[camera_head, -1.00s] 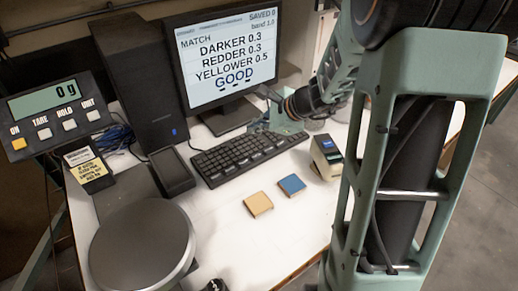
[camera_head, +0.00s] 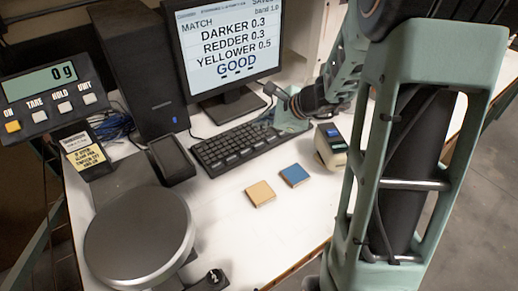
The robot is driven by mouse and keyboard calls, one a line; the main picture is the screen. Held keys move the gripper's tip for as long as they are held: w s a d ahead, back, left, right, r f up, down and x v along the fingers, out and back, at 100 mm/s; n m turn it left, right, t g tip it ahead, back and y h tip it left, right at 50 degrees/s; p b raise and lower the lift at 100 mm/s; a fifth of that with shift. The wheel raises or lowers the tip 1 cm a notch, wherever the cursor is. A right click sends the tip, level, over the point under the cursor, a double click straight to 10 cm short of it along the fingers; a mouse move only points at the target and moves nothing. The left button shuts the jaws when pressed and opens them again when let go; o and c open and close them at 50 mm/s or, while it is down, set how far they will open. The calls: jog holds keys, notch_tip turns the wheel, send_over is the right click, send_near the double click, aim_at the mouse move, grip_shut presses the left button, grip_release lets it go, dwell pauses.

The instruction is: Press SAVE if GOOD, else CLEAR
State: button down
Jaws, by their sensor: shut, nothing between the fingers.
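The monitor (camera_head: 225,50) shows MATCH, DARKER 0.3, REDDER 0.3, YELLOWER 0.5 and GOOD in blue, with band 1.0. Its top line is cut off by the picture edge. A black keyboard (camera_head: 238,148) lies in front of it; I cannot read its key labels, and I see no key marked SAVE or CLEAR. My gripper (camera_head: 274,119) is at the far right end of the keyboard, shut and empty. Its fingertips are small and partly hidden, so I cannot tell whether they touch a key.
A small beige-and-black device (camera_head: 330,147) stands right of the keyboard. A tan tile (camera_head: 260,194) and a blue tile (camera_head: 294,175) lie in front. A round scale pan (camera_head: 138,238) is front left, below a readout panel (camera_head: 48,95) showing 0 g.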

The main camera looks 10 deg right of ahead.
aim_at(260, 146)
jog(key=shift+f+b, duration=2)
jog(key=shift+f, duration=0.6)
jog(key=shift+f+b, duration=0.45)
jog(key=shift+b, duration=0.15)
jog(key=shift+f+b, duration=0.35)
jog(key=shift+b, duration=0.05)
jog(key=shift+r, duration=0.1)
jog(key=shift+r+p, duration=0.55)
jog(key=shift+r, duration=0.15)
notch_tip(260, 146, up, 5)
jog(key=p, duration=0.4)
jog(key=shift+r, duration=0.1)
